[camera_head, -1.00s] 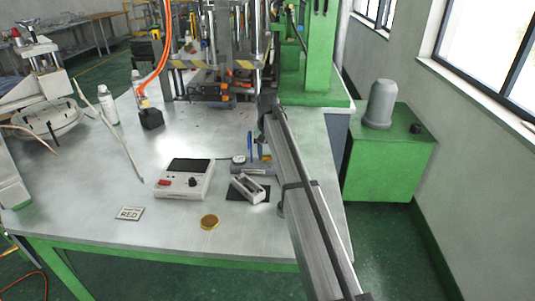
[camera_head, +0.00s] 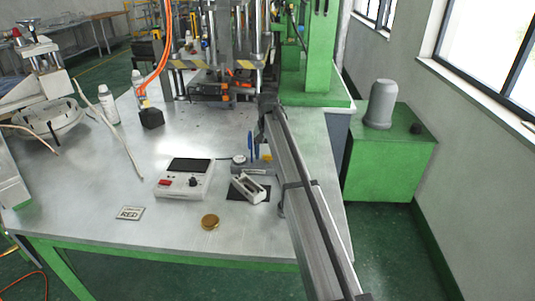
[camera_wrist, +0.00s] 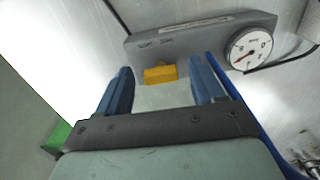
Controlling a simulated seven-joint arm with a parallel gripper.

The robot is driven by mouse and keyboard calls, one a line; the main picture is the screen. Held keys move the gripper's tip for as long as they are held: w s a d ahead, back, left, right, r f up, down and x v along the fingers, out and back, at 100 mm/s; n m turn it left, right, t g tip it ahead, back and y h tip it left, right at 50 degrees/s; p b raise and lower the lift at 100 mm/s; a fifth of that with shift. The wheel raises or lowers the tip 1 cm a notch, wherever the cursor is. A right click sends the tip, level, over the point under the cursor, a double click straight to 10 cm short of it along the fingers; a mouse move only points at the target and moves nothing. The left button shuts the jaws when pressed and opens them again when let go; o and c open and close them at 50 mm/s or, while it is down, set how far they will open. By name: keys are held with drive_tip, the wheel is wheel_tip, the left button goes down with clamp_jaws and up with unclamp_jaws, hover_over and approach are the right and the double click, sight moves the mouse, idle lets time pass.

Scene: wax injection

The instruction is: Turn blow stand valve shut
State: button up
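The blow stand (camera_wrist: 200,39) is a grey block with a round white dial gauge (camera_wrist: 250,49) at its right end in the wrist view. Its yellow valve handle (camera_wrist: 160,74) sticks out from the block's near side. My gripper (camera_wrist: 162,84) is open, with one blue finger on each side of the handle and a visible gap to each. In the head view the stand (camera_head: 254,169) is on the table beside a small dark pad, partly hidden by my arm. The gauge also shows there (camera_head: 239,159).
A white control box (camera_head: 185,179) with a dark screen stands left of the stand. A light metal mould part (camera_head: 250,188) lies on the dark pad in front. A press (camera_head: 225,65) stands behind.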

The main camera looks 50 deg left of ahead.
sight(268, 156)
wheel_tip(268, 156, up, 14)
idle(0.8)
drive_tip(key=shift+f, duration=0.15)
idle(0.4)
